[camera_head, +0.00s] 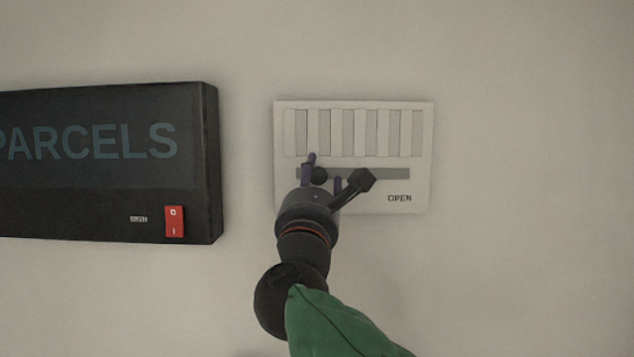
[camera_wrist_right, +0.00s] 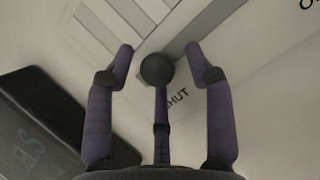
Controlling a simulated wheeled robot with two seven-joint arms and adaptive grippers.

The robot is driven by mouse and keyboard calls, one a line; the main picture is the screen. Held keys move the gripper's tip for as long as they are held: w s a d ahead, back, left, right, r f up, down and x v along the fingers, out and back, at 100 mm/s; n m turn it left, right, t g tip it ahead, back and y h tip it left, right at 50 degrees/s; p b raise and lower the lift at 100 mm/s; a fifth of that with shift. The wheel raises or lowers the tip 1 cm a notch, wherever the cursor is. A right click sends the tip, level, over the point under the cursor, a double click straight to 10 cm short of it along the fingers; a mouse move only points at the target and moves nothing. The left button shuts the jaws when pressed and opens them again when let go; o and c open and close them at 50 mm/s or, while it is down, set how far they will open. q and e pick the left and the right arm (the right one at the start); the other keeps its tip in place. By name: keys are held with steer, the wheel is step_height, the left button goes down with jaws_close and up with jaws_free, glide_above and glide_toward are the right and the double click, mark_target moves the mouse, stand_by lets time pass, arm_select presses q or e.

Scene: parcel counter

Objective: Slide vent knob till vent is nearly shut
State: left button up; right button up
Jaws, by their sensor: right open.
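The vent (camera_head: 424,150) is a pale wall panel with a row of upright slats, light and slightly darker strips alternating. Below the slats runs a grey slot (camera_head: 395,174) with a dark round knob (camera_head: 319,175) near its left end. "OPEN" is printed below the slot's right end. My right gripper (camera_head: 323,170) is at the knob, its purple fingers open. In the right wrist view the knob (camera_wrist_right: 157,70) sits between the spread fingertips, with a gap on both sides. "SHUT" is partly hidden there behind a finger. My left gripper is not in view.
A black "PARCELS" sign box (camera_head: 100,160) with a red rocker switch (camera_head: 174,221) juts from the wall left of the vent. Bare wall lies between them, and the wall right of the vent is clear.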

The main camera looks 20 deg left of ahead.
steer(key=v, duration=1.2)
steer(key=shift+a, duration=0.1)
